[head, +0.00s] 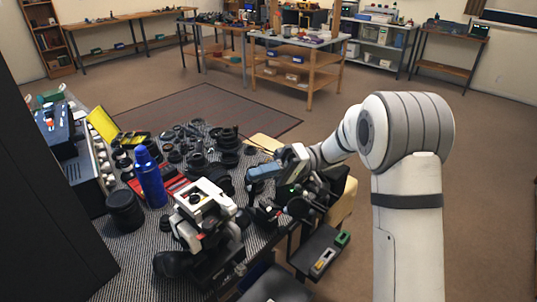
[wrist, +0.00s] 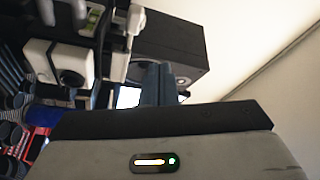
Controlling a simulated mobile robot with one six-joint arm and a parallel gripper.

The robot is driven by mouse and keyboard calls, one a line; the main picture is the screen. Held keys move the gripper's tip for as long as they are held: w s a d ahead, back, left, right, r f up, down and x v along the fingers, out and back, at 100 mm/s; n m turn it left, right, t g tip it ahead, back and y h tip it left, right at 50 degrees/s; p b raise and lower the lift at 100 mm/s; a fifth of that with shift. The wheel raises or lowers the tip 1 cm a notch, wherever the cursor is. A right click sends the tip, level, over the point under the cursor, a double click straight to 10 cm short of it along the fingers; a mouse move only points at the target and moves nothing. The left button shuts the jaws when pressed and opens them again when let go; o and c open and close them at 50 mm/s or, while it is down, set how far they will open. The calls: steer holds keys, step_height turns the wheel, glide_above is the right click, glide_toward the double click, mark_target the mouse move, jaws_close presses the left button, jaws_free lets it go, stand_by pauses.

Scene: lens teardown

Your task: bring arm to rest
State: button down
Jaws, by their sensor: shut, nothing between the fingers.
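My gripper (head: 254,174) is at the end of my arm, which reaches in from the right over the right part of the workbench. Its blue-grey fingers point left in the head view and hold nothing. In the wrist view the fingers (wrist: 158,84) stand side by side, shut and empty, in front of a dark block-shaped device. How far the fingertips are from that device is hard to tell.
A white-and-black instrument (head: 205,205) stands on the patterned workbench mat (head: 112,258), left of my gripper. A blue bottle (head: 150,178), a dark cylinder (head: 124,211) and several lens parts (head: 195,140) crowd the bench. Open floor (head: 480,180) lies to the right.

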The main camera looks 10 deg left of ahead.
steer(key=shift+w+d+f+p, duration=0.2)
steer(key=shift+w+d+p, duration=0.2)
steer(key=shift+w+p, duration=0.25)
steer(key=shift+w+d+f+p, duration=0.2)
steer(key=shift+w+d+p, duration=0.2)
steer(key=shift+p, duration=0.45)
